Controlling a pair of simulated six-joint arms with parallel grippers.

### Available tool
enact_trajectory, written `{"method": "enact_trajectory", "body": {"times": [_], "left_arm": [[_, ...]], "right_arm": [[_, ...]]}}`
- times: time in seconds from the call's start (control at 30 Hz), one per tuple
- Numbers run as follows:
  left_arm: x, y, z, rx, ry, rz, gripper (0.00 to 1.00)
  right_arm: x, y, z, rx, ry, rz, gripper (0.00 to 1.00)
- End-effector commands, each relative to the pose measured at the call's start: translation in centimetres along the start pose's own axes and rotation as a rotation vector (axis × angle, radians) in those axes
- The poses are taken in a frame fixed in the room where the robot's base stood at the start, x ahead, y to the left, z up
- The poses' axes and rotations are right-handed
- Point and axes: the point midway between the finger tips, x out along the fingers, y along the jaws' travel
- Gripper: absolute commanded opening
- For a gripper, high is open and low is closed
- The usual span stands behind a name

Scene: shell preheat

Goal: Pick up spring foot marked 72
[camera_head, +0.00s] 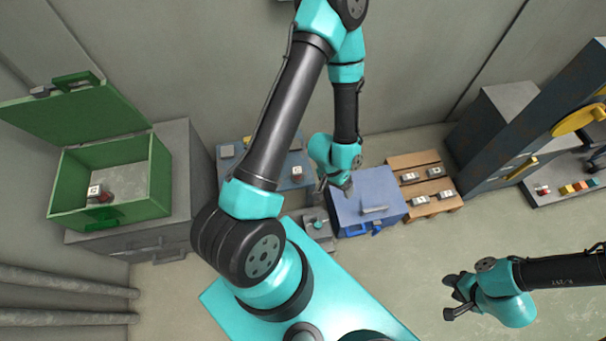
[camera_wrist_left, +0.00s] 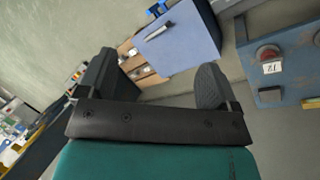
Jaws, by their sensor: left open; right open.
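The spring foot (camera_wrist_left: 268,52), a dark red round piece with a white tag that seems to read 72, is on a blue-grey bench in the left wrist view. A small red piece with a white tag (camera_head: 297,172) on the blue bench in the head view looks like the same one. My left gripper (camera_head: 342,190) is open and empty, to the right of that piece and over the edge of the blue cabinet. Its spread fingers show in the left wrist view (camera_wrist_left: 158,84), with the spring foot beyond them to the right. My right gripper (camera_head: 453,296) is open and empty, over bare floor at lower right.
The blue cabinet (camera_head: 383,186) has a grey handle on top. A wooden pallet (camera_head: 436,207) with several tagged pieces stands right of it. An open green box (camera_head: 125,207) holding a tagged piece is at left. A dark shelf unit (camera_head: 510,140) stands at right.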

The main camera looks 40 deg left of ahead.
Motion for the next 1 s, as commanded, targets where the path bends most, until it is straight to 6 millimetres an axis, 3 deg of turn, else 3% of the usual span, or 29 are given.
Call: {"method": "enact_trajectory", "body": {"times": [0.27,0.47,0.67,1.0], "left_arm": [[1.6,-1.2,-1.5,0.091,-0.086,0.029,0.85],[3.2,-3.5,-3.1,0.201,-0.182,0.025,0.85],[4.7,-8.3,-5.5,0.359,-0.312,-0.053,0.85],[5.3,-19.0,-10.9,0.598,-0.473,-0.356,0.85]], "right_arm": [[0.0,0.1,0.0,0.001,0.0,0.0,0.43],[0.0,0.1,0.0,0.001,0.0,0.0,0.43],[0.0,0.1,0.0,0.002,0.0,0.0,0.43],[0.0,0.1,0.0,0.002,0.0,0.0,0.43]]}}
